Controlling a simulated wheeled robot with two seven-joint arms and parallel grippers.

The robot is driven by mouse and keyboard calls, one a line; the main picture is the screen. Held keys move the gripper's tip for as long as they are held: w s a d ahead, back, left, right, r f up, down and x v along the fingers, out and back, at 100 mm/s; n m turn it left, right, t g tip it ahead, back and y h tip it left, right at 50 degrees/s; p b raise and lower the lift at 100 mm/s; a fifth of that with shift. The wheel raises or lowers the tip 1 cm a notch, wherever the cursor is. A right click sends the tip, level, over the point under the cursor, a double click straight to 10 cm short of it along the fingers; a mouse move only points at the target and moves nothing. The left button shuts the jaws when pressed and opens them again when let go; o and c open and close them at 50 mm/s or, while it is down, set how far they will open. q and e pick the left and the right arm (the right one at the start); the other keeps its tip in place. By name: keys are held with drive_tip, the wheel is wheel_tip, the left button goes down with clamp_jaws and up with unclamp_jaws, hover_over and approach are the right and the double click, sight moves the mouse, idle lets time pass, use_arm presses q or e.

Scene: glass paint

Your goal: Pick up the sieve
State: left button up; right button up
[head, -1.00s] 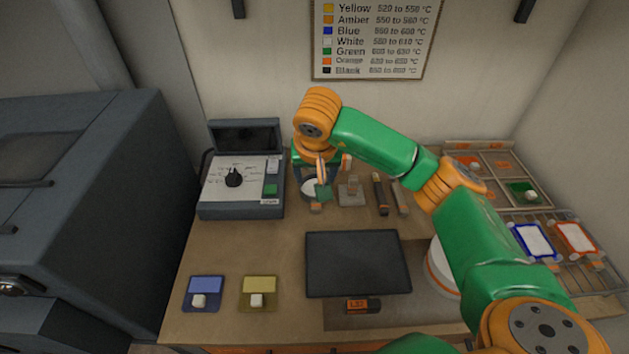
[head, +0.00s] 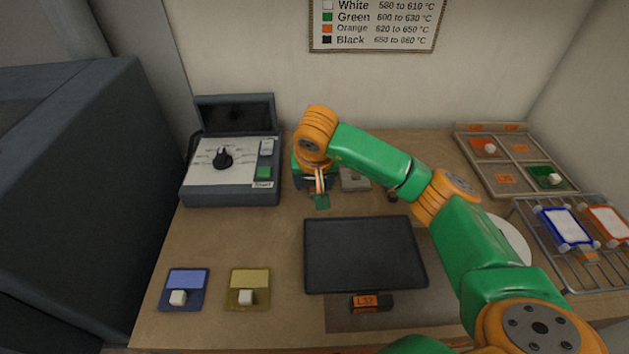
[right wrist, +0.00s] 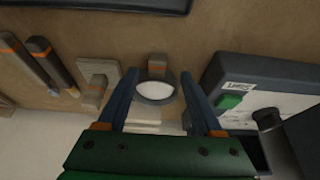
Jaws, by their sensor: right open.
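My left gripper is not in view.
A grey control box (head: 232,170) stands close to the left of the gripper. A small block-shaped tool (right wrist: 97,85) and dark orange-banded tools (right wrist: 52,62) lie on the other side. A dark mat (head: 364,255) lies in front. A wire rack (head: 588,270) is at right.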

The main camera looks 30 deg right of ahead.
sight(316, 188)
drive_tip(key=x, duration=0.3)
drive_tip(key=p+x, duration=0.1)
drive_tip(key=shift+w+d+f, duration=0.15)
drive_tip(key=shift+w+d, duration=0.2)
drive_tip(key=shift+s, duration=0.1)
clamp_jaws()
